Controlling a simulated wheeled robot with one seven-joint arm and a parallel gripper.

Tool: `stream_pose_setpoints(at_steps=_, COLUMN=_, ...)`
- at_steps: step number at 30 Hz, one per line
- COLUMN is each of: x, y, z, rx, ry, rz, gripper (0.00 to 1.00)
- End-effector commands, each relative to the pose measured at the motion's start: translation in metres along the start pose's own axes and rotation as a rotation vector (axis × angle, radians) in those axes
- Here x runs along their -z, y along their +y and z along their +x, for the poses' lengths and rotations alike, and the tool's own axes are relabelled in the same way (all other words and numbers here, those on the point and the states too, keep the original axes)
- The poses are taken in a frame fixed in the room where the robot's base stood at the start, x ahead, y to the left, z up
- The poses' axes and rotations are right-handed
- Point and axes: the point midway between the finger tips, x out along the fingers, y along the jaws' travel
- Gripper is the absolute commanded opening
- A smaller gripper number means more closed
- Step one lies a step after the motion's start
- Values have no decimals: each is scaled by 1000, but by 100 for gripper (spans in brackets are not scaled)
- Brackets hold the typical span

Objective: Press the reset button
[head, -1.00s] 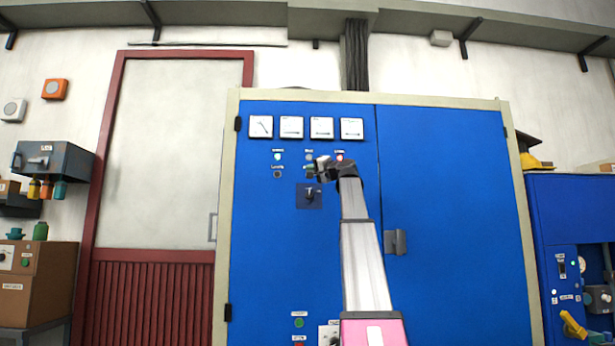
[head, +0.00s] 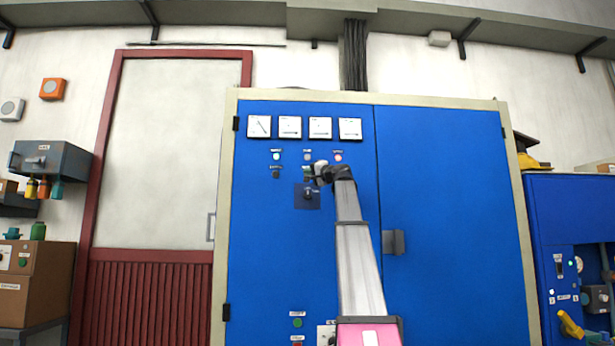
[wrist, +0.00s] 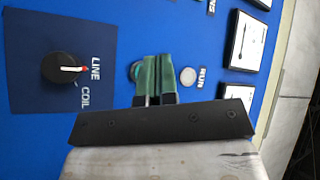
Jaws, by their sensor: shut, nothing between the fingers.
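My gripper (head: 309,172) is shut and empty at the upper left door of the blue cabinet (head: 440,200), just under the middle lamp. In the wrist view its green fingers (wrist: 156,64) lie close together against the blue panel. A round button-like rim (wrist: 135,70) shows partly behind the fingertips. Its label is hidden, so I cannot tell if it is the reset button or if the fingers touch it. Beside the fingers is a pale RUN lamp (wrist: 188,77).
A black rotary knob (wrist: 64,68) with a white-and-red pointer, marked LINE and COIL, is close by on a dark plate. Gauges (head: 290,127) sit above the lamps. A green button (head: 297,322) is low on the door. A door handle (head: 393,242) projects right of my arm.

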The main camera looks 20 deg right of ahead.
Motion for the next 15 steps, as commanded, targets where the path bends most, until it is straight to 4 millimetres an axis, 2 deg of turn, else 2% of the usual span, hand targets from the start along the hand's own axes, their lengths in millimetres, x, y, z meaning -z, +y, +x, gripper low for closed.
stream_pose_setpoints(at_steps=6, x=12, y=11, z=16, rx=0, ry=0, rz=1, gripper=0)
stream_pose_setpoints(at_steps=15, x=13, y=14, z=18, rx=0, ry=1, rz=0, gripper=0)
